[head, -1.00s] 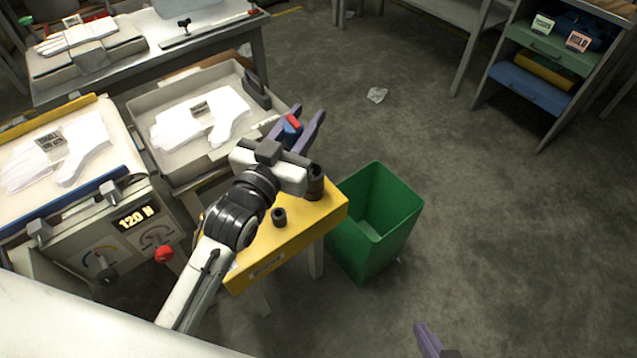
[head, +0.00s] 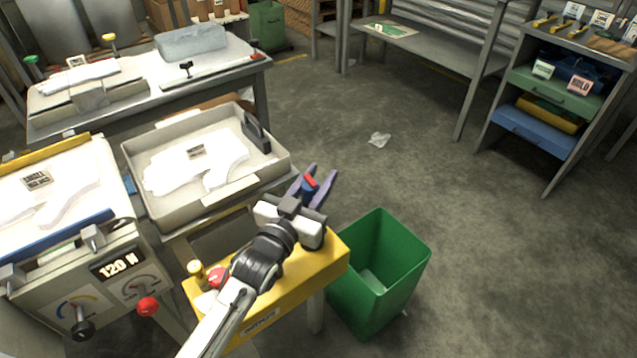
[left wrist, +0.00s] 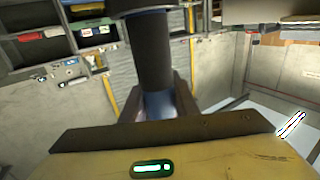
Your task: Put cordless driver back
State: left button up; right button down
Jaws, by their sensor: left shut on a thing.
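My left gripper (head: 319,187) has purple fingers and is shut on the cordless driver (head: 310,184), of which a small blue and red part shows between them. In the left wrist view a dark cylinder with a blue part, which seems to be the driver (left wrist: 155,60), stands between the fingers (left wrist: 158,105). The gripper is above the far right part of a yellow bench (head: 325,262). The arm hides much of the bench top. My right gripper is not in view.
A green bin (head: 390,290) stands right of the yellow bench. The 120 N machine (head: 100,280) is at left. Shelves with drawers (head: 550,90) stand far right. Open floor (head: 470,230) lies between.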

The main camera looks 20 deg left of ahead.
pick_arm(q)
jog(key=shift+f, duration=0.25)
jog(key=o, duration=1.1)
jog(key=shift+c, duration=0.2)
jog(key=s+a+p, duration=0.1)
jog(key=s+a, duration=0.1)
jog(key=s, duration=0.9)
jog(key=shift+s+a, duration=0.15)
jog(key=shift+s, duration=0.25)
